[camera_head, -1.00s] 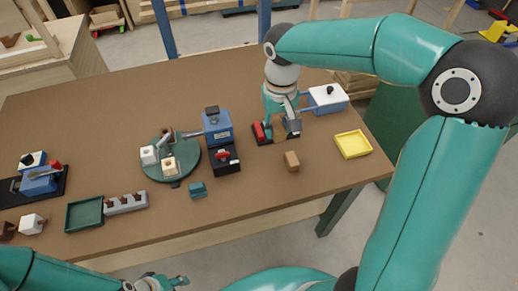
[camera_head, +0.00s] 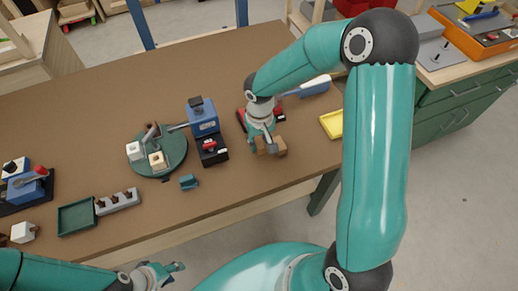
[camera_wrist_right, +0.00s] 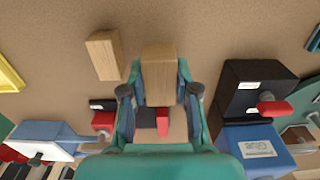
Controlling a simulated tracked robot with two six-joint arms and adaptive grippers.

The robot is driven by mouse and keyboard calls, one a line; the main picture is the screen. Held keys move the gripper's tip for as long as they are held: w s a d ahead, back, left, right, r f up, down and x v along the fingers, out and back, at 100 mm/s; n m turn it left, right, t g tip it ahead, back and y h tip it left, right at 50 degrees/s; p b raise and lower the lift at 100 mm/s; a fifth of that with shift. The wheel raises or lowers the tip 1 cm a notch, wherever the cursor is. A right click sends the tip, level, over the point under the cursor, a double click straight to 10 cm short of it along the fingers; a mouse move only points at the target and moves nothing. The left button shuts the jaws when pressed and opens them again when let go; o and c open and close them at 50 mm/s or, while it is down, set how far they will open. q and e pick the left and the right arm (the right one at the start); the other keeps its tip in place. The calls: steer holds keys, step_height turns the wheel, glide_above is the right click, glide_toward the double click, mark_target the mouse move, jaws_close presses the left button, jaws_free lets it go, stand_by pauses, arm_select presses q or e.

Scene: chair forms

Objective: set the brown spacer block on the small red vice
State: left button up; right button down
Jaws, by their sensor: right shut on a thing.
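My right gripper (camera_head: 268,145) is shut on a brown wooden block (camera_wrist_right: 160,72), which shows between its fingers in the wrist view. A second, similar brown block (camera_wrist_right: 104,55) lies on the table beside it; in the head view this block (camera_head: 281,147) is just right of the fingers. I cannot tell which is the spacer block. The small red vice (camera_head: 241,116) is behind the right gripper, partly hidden by it; its red parts (camera_wrist_right: 103,121) also show in the wrist view. My left gripper (camera_head: 165,271) is off the table's front edge; its finger opening is unclear.
A teal block (camera_head: 188,182) lies in front. A yellow tray (camera_head: 331,124) is to the right, partly hidden by my arm.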

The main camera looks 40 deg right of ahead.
mark_target(260, 150)
steer(key=shift+f, duration=2.15)
steer(key=c, duration=0.9)
jaws_free()
steer(key=shift+f, duration=0.1)
steer(key=shift+o, duration=0.2)
step_height(260, 150, up, 12)
steer(key=shift+r+b, duration=0.15)
steer(key=shift+b, duration=0.4)
